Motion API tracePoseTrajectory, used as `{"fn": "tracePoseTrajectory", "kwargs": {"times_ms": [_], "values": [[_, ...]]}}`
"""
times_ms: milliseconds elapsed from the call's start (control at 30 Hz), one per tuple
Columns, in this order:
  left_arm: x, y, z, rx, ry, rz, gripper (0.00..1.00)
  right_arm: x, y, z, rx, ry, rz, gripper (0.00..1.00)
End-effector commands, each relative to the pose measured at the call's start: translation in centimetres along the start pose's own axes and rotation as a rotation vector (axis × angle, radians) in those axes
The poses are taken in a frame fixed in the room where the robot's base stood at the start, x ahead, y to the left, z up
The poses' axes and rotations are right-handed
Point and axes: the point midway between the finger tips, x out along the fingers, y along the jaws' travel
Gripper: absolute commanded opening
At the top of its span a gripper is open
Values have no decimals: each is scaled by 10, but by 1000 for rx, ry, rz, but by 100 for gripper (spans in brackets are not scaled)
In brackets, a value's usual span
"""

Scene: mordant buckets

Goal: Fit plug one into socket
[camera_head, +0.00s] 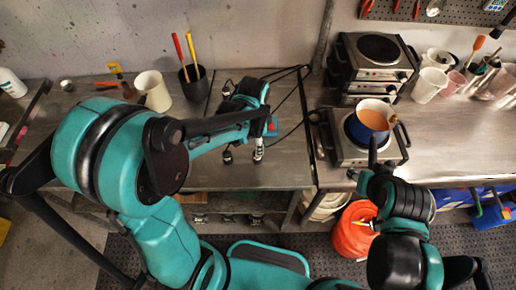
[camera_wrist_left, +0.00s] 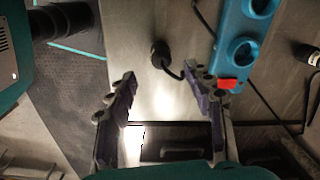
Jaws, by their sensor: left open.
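My left gripper (camera_head: 243,156) is open and empty above the metal bench. In the left wrist view its two fingers (camera_wrist_left: 172,112) stand wide apart. A teal socket strip (camera_wrist_left: 246,32) with round sockets and a red switch lies beyond the right finger; part of it shows in the head view (camera_head: 271,128). A black plug (camera_wrist_left: 159,54) on a black cable lies on the bench beyond the finger gap, left of the strip. A second dark plug (camera_wrist_left: 307,54) with a pale marking is at the right edge. I cannot tell which is plug one. My right gripper (camera_head: 372,158) is near the pot; its jaws are unclear.
A blue pot (camera_head: 366,123) stands on a hot plate (camera_head: 342,155) at right, beside stacked hot plates (camera_head: 372,55). A white cup (camera_head: 153,92) and black tool holder (camera_head: 194,84) stand at the back left. Black cables (camera_head: 292,88) cross the bench. An orange container (camera_head: 352,232) is below.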

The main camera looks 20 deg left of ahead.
Motion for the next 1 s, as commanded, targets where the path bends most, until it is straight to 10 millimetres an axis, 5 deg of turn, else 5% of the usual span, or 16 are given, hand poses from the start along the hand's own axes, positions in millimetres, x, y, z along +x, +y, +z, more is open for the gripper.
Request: {"fn": "tracePoseTrajectory", "kwargs": {"times_ms": [167,700,1000], "values": [[9,-2,-5,76,-25,34,52,-8,0,-5,0,0,0,40],[80,-1,-8,80,-26,36,52,10,0,7,0,0,0,40],[85,-1,-8,80,-26,36,52,10,0,7,0,0,0,40]]}}
